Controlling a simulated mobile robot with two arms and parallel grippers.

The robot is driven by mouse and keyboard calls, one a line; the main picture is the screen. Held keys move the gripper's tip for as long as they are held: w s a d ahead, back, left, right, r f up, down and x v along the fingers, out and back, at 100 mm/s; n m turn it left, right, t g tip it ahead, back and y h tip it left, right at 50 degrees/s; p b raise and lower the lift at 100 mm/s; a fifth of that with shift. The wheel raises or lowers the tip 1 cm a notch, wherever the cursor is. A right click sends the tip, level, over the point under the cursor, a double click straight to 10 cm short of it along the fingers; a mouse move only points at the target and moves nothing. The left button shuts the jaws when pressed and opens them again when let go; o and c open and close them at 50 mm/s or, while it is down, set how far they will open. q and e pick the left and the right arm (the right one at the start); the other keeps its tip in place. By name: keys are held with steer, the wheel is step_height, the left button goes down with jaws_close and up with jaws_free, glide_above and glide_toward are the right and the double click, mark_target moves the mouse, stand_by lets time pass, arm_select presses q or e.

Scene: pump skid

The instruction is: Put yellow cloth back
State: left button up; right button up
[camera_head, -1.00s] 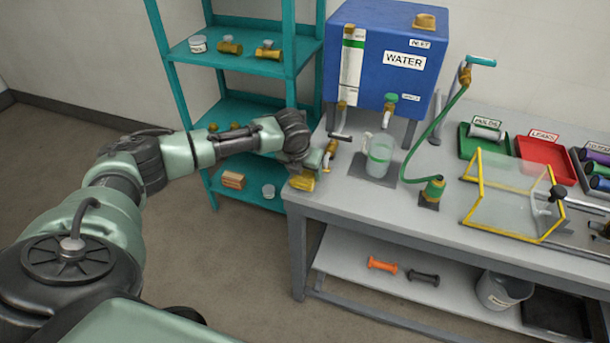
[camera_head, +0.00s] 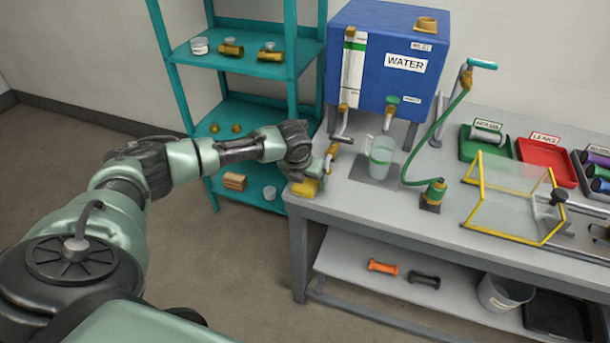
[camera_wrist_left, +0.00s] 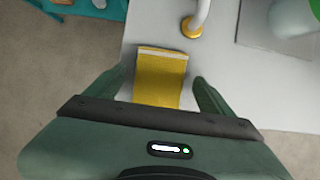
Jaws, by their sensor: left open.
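The yellow cloth (camera_head: 304,188) lies at the left corner of the grey bench top. In the left wrist view the cloth (camera_wrist_left: 160,80) is a flat yellow strip with a paler far edge. My left gripper (camera_head: 314,174) is over that corner, close to the cloth and partly hidden by its own wrist. In the left wrist view my left gripper (camera_wrist_left: 162,82) is open, with one finger on each side of the cloth. I see no grip on it. The cloth's near end is hidden by the gripper body. My right gripper is not in view.
A white drain pipe with a brass end (camera_wrist_left: 192,27) stands just beyond the cloth. The clear jug (camera_head: 380,155) and blue water tank (camera_head: 385,60) are behind and to the right. The teal shelf rack (camera_head: 235,105) stands left of the bench (camera_head: 350,205).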

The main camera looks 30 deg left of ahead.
arm_select(q)
steer(key=b+v, duration=0.1)
steer(key=v, duration=1.1)
steer(key=shift+d, duration=0.1)
